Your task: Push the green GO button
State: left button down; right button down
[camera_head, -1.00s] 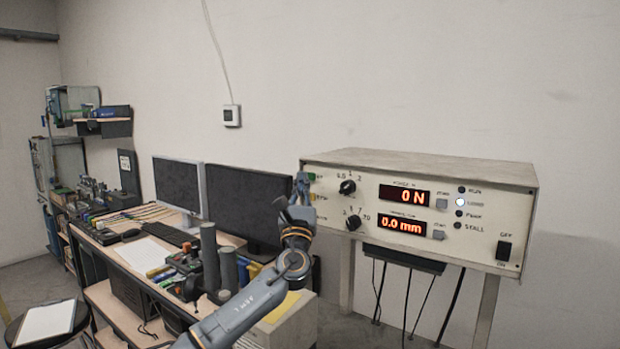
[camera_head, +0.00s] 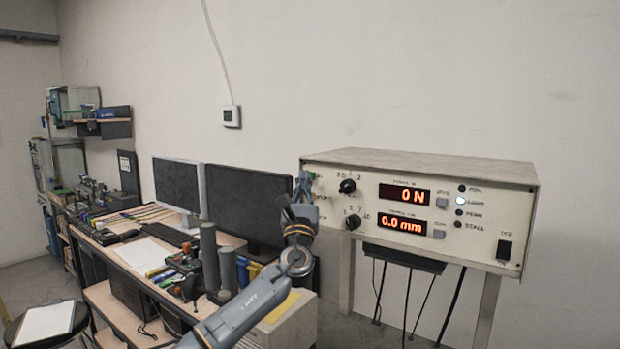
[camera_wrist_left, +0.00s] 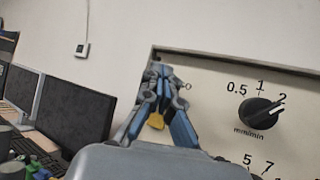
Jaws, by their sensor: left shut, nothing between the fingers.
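The cream control box (camera_head: 340,222) stands at the right in the head view, its front panel facing me. My left gripper (camera_head: 304,178) is shut and empty at the upper left corner of that panel. It covers the place where the green GO button showed earlier, so the button is hidden or too small to make out now. In the left wrist view the closed fingertips (camera_wrist_left: 158,70) lie over the panel's left edge. A yellow patch (camera_wrist_left: 156,121) shows between the finger links. I cannot tell whether the fingertips touch anything. My right gripper is not in view.
Two black knobs (camera_head: 347,186) sit right of the gripper, beside red displays (camera_head: 404,195) reading 0 N and 0.0 mm. A black OFF switch (camera_head: 504,250) is at the panel's far right. A desk with monitors (camera_head: 246,207) stands left, behind my arm.

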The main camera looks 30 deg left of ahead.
pick_arm(q)
jog(key=shift+w+b, duration=0.3)
jog(key=shift+w, duration=0.05)
dwell(0.5)
dwell(0.3)
jog(key=shift+s+p, duration=0.35)
jog(key=shift+s, duration=0.45)
jog(key=s, duration=0.1)
jog(key=s+p, duration=0.1)
jog(key=s, duration=0.3)
jog(key=shift+a+p, duration=0.25)
jog(key=shift+p, duration=0.1)
jog(key=shift+f, duration=0.15)
dwell(0.7)
